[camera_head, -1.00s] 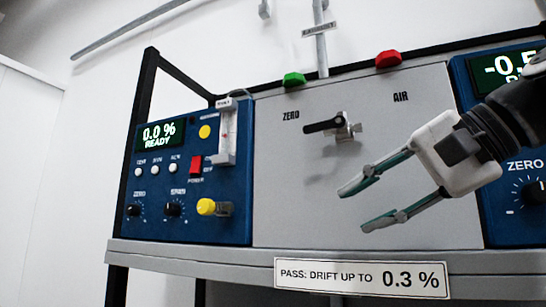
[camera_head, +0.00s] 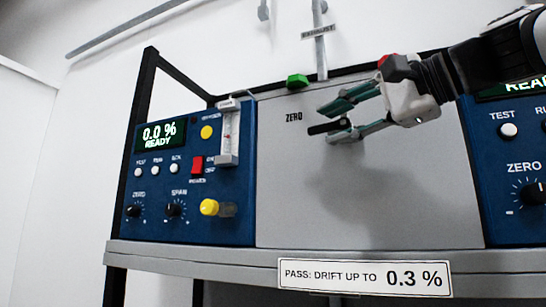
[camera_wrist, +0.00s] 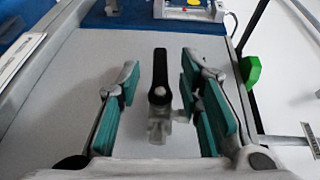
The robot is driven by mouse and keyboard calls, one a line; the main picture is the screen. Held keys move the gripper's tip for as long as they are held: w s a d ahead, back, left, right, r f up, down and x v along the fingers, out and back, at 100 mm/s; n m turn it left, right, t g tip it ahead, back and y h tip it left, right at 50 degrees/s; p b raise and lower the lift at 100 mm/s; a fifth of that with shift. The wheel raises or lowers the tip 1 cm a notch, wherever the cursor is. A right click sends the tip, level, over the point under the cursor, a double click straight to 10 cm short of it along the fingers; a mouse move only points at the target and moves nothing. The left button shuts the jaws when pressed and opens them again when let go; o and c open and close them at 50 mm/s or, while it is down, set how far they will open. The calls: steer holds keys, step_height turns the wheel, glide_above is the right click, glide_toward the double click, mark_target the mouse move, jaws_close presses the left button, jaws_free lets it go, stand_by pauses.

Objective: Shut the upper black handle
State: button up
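The black handle (camera_head: 325,127) sits on a metal valve on the grey panel (camera_head: 290,190), beside the word ZERO. It points left, roughly level; in the head view my fingers partly hide it and cover the valve body. In the wrist view, the black handle (camera_wrist: 160,75) stands upright in the picture above the pale metal valve body (camera_wrist: 158,123). My gripper (camera_head: 327,122) is open around the handle. In the wrist view, the teal-padded fingers of my gripper (camera_wrist: 159,88) stand on either side with visible gaps. No other black lever shows.
A green hexagonal piece (camera_head: 297,81) sits on the panel's top edge, left of my gripper. A blue analyser (camera_head: 190,215) stands at left, another (camera_head: 500,190) at right. A vertical pipe (camera_head: 321,50) rises behind. The lower panel is clear.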

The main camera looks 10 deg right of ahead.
mark_target(326, 127)
steer(key=shift+x, duration=2)
steer(key=shift+c, duration=0.3)
jaws_close()
